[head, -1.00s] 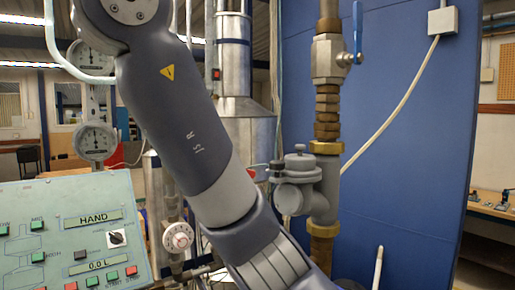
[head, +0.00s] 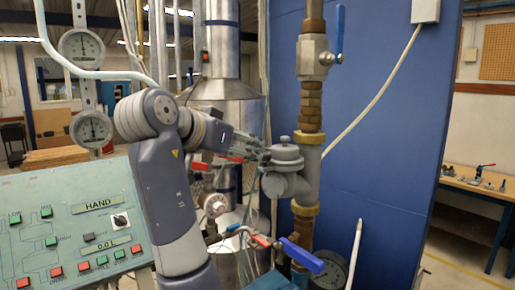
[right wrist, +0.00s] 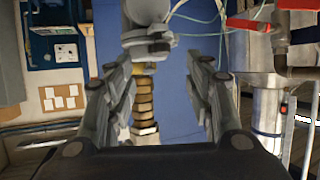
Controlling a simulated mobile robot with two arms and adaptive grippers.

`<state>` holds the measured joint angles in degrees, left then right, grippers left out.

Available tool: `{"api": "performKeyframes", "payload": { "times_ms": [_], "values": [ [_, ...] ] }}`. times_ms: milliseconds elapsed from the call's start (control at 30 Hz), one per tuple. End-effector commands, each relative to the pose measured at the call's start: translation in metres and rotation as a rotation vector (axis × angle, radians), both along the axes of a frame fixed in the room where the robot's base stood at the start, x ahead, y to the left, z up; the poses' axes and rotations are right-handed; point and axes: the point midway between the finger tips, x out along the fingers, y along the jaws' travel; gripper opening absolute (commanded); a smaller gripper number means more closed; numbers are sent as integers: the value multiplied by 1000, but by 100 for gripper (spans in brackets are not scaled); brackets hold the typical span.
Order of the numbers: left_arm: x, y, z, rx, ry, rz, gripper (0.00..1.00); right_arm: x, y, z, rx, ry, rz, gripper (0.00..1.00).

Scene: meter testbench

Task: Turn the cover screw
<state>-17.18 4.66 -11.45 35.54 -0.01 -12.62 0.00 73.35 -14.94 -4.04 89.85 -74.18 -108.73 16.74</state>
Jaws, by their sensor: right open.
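The grey meter (head: 284,182) with its round cover (head: 286,152) sits on the vertical pipe in the middle of the head view. In the right wrist view the meter (right wrist: 147,14) appears upside down at the top. A small dark part shows at the meter's left side in the head view; I cannot clearly make out the cover screw. My right gripper (head: 259,150) is at the left of the cover, pointing at it. In the right wrist view its fingers (right wrist: 160,62) are spread apart, empty, with the cover beyond the tips. My left gripper is not in view.
A blue-handled valve (head: 314,58) is above the meter, and another blue lever (head: 301,255) below it. Red levers, thin wires and a steel cylinder (head: 219,95) are close to my arm. A control panel (head: 75,230) stands at the left. The blue panel (head: 385,170) is behind.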

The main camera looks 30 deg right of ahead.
Motion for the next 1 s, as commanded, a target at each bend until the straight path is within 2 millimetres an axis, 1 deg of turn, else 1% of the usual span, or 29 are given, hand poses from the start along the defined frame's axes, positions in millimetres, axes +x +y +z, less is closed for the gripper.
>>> {"api": "performKeyframes", "payload": {
  "times_ms": [33,200,400,567,800,833,867,900,967,1000],
  "values": [
    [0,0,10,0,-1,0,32,4,-10,-1,0,5,-5,48],
    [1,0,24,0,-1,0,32,17,-37,-12,-1,3,-4,48],
    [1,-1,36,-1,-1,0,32,28,-60,-24,-3,1,-2,48],
    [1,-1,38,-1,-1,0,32,31,-66,-29,-2,-1,-1,48],
    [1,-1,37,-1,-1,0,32,32,-67,-30,-2,-2,0,48],
    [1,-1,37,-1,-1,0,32,32,-67,-30,-2,-2,0,46],
    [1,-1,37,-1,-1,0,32,32,-67,-30,-2,-2,0,39],
    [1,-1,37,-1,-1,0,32,32,-67,-29,-2,-2,0,30],
    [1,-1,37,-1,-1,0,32,32,-67,-29,-2,-2,0,16],
    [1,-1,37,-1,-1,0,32,32,-67,-29,-2,-2,0,7]
  ]
}}
